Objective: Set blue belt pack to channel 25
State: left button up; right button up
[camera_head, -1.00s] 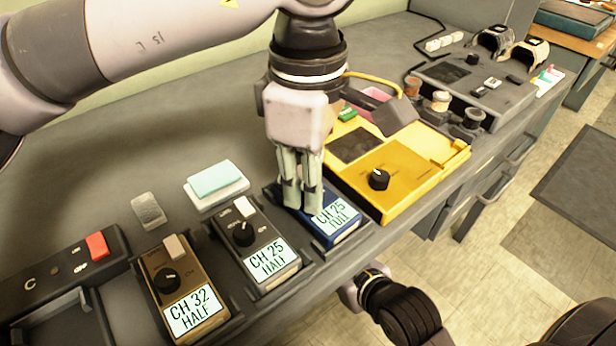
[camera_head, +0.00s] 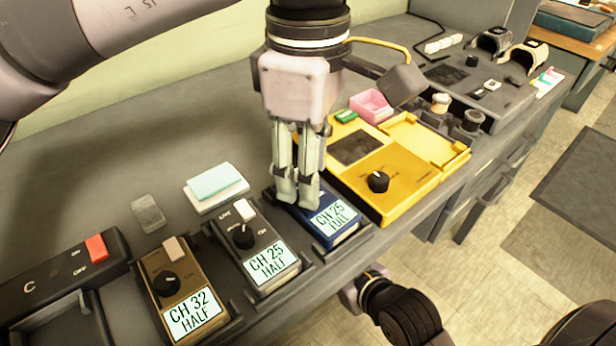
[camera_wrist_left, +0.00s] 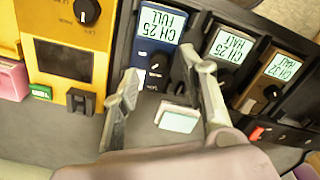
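The blue belt pack (camera_head: 334,228) stands in the dark rack on the bench, and its display reads CH 25 FULL. In the left wrist view the blue belt pack (camera_wrist_left: 149,56) shows its dark knob (camera_wrist_left: 156,67) between my fingertips. My left gripper (camera_head: 298,198) hangs over the upper part of the pack and hides its knob in the head view. In the left wrist view the fingers of my left gripper (camera_wrist_left: 161,66) are apart, with nothing held. My right gripper (camera_head: 362,287) is low in front of the bench edge, and its fingers are not clear.
The grey pack (camera_head: 262,250) reads CH 25 HALF and the brown pack (camera_head: 183,290) reads CH 32 HALF. A yellow unit (camera_head: 378,165) stands close right of the blue pack. Pale sticky notes (camera_head: 215,184) lie behind the grey pack. A switch box (camera_head: 65,268) is at left.

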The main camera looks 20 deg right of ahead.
pick_arm(q)
jog(key=shift+r, duration=2.55)
